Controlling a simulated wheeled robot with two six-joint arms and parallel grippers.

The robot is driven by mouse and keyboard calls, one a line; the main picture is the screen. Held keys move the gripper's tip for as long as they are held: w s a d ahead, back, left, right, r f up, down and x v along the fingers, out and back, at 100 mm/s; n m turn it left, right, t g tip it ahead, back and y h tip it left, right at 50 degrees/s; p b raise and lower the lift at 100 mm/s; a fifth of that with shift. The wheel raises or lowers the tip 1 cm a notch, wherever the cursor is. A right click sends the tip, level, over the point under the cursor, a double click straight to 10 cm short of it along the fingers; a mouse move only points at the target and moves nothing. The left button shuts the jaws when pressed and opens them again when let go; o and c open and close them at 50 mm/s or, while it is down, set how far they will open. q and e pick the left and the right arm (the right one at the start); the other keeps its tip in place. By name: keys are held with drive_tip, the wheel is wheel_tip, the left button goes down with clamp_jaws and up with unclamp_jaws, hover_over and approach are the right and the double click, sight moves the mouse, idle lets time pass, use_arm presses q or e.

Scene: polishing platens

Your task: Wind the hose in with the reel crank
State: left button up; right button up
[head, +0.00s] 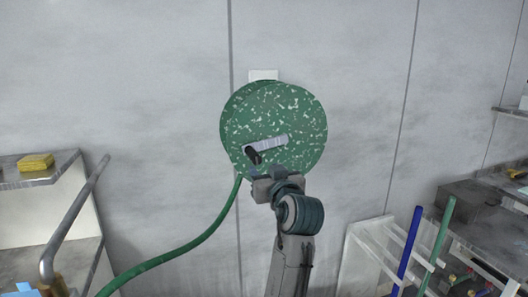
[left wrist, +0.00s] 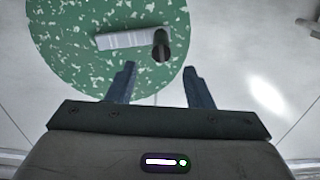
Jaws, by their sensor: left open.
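The green speckled hose reel (head: 290,115) is mounted on the wall in the middle of the head view. Its light grey crank arm (head: 272,143) slants from the disc's middle down to the left, with a dark handle (head: 252,155) at its lower left end. The green hose (head: 190,246) hangs from the reel and runs down to the left. My left gripper (head: 262,177) is just below the handle. In the left wrist view its two fingers (left wrist: 158,85) are apart and empty, with the crank handle (left wrist: 161,45) beyond their tips. The crank arm (left wrist: 125,40) also shows there. My right gripper is out of view.
A shelf unit (head: 60,172) with a yellow sponge (head: 36,162) and a grey bent pipe (head: 75,220) stands at left. A white rack (head: 365,245) with blue and green poles (head: 408,250) and a cluttered bench stand at right. The wall around the reel is clear.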

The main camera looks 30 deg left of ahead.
sight(259, 162)
use_arm(q)
drive_tip(key=p+x, duration=0.2)
drive_tip(key=x, duration=0.6)
drive_tip(key=shift+w+a+r+p, duration=0.1)
drive_tip(key=shift+w+a+p, duration=0.05)
drive_tip(key=shift+a+p, duration=0.15)
drive_tip(key=shift+w+a, duration=0.45)
drive_tip(key=shift+a, duration=0.05)
drive_tip(key=shift+c, duration=0.5)
drive_tip(key=shift+f, duration=0.2)
clamp_jaws()
